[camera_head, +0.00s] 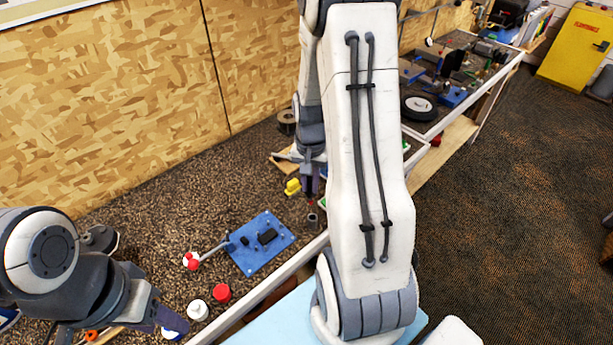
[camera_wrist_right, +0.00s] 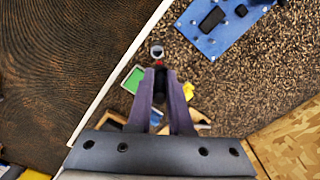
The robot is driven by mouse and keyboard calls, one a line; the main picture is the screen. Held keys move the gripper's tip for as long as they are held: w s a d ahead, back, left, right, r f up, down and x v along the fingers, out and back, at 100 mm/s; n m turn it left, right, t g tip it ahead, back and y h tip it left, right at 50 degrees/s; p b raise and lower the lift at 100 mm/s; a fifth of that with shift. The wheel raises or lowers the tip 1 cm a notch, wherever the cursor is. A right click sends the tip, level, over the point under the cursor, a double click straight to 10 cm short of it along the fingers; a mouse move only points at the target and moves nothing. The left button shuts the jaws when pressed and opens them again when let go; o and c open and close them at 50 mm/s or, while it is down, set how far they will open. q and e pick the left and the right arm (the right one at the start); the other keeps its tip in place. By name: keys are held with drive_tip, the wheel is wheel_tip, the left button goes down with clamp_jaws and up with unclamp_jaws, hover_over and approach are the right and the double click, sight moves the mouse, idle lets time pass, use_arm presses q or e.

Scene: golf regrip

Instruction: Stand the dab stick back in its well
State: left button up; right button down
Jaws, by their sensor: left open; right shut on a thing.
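My right gripper (camera_head: 311,182) points down beyond the blue board in the head view, partly hidden by my own arm. In the right wrist view its two purple fingers (camera_wrist_right: 161,92) are shut on a slim dark thing (camera_wrist_right: 160,74), seemingly the dab stick, with a reddish end. Just past the fingertips is a small round grey-rimmed cup (camera_wrist_right: 157,51), seemingly the well; it also shows below the gripper in the head view (camera_head: 312,218). I cannot tell whether the stick's end is inside it. My left gripper (camera_head: 172,324) is open and empty at the lower left.
A blue board (camera_head: 262,243) with a lever tipped by a red-and-white ball (camera_head: 191,261) lies nearby. A red cap (camera_head: 222,293) and a white cap (camera_head: 197,310) stand in front. A yellow piece (camera_head: 292,187) and a green tray (camera_wrist_right: 133,80) are near the right gripper.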

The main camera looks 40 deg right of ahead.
sight(312, 195)
drive_tip(key=shift+f, duration=0.25)
drive_tip(key=shift+s+d+f+b, duration=0.1)
drive_tip(key=shift+d+f+b, duration=0.2)
drive_tip(key=shift+f+b, duration=0.4)
wheel_tip(312, 195, down, 3)
drive_tip(key=b, duration=0.3)
drive_tip(key=shift+f, duration=0.1)
drive_tip(key=shift+f+b, duration=0.3)
drive_tip(key=shift+f, duration=0.2)
drive_tip(key=shift+s+a, duration=0.15)
drive_tip(key=shift+f, duration=0.1)
drive_tip(key=shift+f+b, duration=0.35)
drive_tip(key=shift+f, duration=0.15)
drive_tip(key=shift+f, duration=0.25)
